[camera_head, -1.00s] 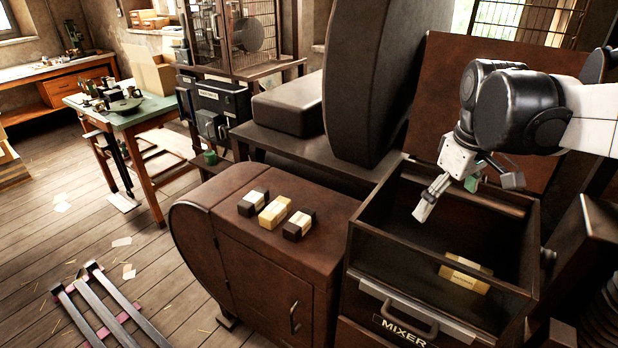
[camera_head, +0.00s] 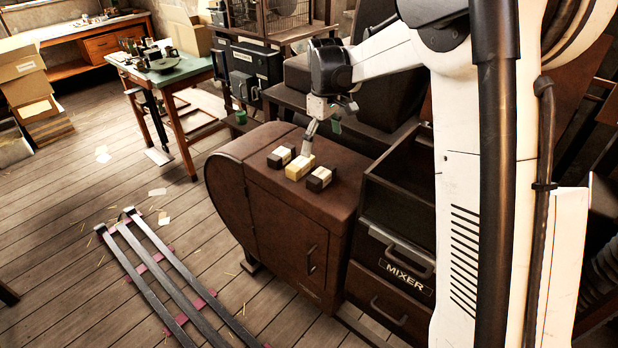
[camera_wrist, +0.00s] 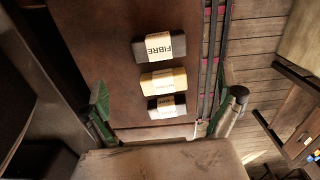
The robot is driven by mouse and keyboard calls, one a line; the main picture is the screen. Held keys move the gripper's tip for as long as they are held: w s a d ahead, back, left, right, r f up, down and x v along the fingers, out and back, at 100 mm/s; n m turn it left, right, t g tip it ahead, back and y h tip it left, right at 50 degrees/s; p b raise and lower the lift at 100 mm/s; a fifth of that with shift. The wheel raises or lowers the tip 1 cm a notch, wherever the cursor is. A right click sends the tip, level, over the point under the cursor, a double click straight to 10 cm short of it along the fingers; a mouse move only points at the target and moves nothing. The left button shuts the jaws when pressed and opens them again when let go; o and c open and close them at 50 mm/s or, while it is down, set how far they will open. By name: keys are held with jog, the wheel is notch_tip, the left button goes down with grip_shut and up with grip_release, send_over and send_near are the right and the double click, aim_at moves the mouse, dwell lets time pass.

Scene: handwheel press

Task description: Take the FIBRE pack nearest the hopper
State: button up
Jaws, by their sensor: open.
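Three packs lie in a row on the brown cabinet top. A dark pack with a pale band (camera_head: 319,179) is closest to the MIXER bin; in the wrist view it appears to be the top pack (camera_wrist: 165,47), its label reading FIBRE upside down. A yellow pack (camera_head: 299,168) lies in the middle, also in the wrist view (camera_wrist: 163,79). Another dark pack (camera_head: 280,157) is at the far end, also in the wrist view (camera_wrist: 167,106); its label is too small to read. My gripper (camera_head: 307,150) is open and empty above the row, near the yellow pack. No part is labelled hopper.
The open MIXER bin (camera_head: 397,212) stands right of the cabinet (camera_head: 275,225), partly hidden by my white arm. A dark block and shelf stand behind the packs. Metal rails (camera_head: 150,262) lie on the floor, left. A green-topped table (camera_head: 165,73) stands further back.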

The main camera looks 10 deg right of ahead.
aim_at(321, 172)
notch_tip(321, 172, down, 13)
jog(key=shift+w+r+p, duration=0.1)
jog(key=shift+p, duration=0.55)
jog(key=c, duration=1.1)
jog(key=shift+r, duration=0.1)
